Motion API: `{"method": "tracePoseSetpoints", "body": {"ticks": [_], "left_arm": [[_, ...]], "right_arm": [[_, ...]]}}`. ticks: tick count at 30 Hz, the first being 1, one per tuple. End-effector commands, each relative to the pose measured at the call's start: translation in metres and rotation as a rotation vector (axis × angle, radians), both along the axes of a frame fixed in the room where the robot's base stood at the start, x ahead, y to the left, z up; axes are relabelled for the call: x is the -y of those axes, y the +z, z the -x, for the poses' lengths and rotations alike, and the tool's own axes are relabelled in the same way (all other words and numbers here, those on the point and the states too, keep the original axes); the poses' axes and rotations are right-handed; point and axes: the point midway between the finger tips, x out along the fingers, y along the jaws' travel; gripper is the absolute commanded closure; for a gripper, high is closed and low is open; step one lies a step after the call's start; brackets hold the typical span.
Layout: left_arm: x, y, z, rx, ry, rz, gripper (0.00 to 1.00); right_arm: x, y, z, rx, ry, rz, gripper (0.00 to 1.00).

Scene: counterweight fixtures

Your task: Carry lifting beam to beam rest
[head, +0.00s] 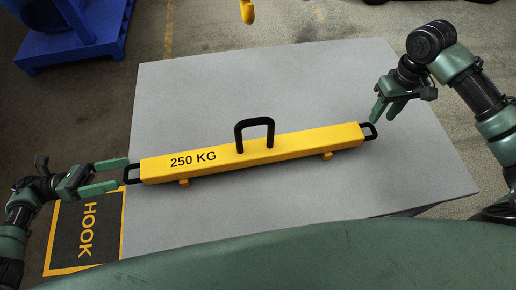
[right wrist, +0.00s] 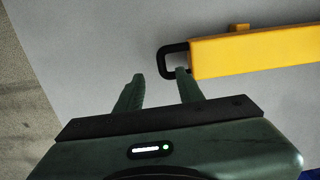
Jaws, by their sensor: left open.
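The yellow lifting beam (head: 210,160), marked 250 KG, lies on the grey table top with a black handle on top and a black loop at each end. My left gripper (head: 122,173) is open at the left end loop (head: 132,174), one finger on each side of it in the picture; contact cannot be told. My right gripper (head: 384,116) is open just beyond the right end loop (head: 369,131). In the right wrist view its fingers (right wrist: 157,83) are apart, and one fingertip overlaps the loop (right wrist: 168,58). I cannot identify the beam rest.
The grey table (head: 300,80) is otherwise clear. A floor mark reading HOOK (head: 88,228) lies at the table's left front. A yellow hook (head: 247,11) shows at the top edge. A blue structure (head: 75,40) stands at the back left.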

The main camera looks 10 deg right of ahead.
Motion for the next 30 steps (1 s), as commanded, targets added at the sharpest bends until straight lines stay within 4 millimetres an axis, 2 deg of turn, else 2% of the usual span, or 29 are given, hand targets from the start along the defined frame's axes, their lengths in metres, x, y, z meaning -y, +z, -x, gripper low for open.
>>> {"method": "tracePoseSetpoints", "body": {"ticks": [8,21,30], "left_arm": [[0.006,0.0,0.0,-0.002,-0.001,-0.001,0.09],[0.067,0.0,-0.003,-0.001,-0.002,0.001,0.09],[0.079,0.0,-0.004,-0.002,0.001,0.0,0.09]], "right_arm": [[0.0,-0.006,0.0,-0.002,0.0,-0.001,0.62],[0.0,-0.066,0.001,-0.002,-0.001,0.0,0.62],[0.0,-0.078,0.001,0.0,0.0,0.0,0.62]]}}
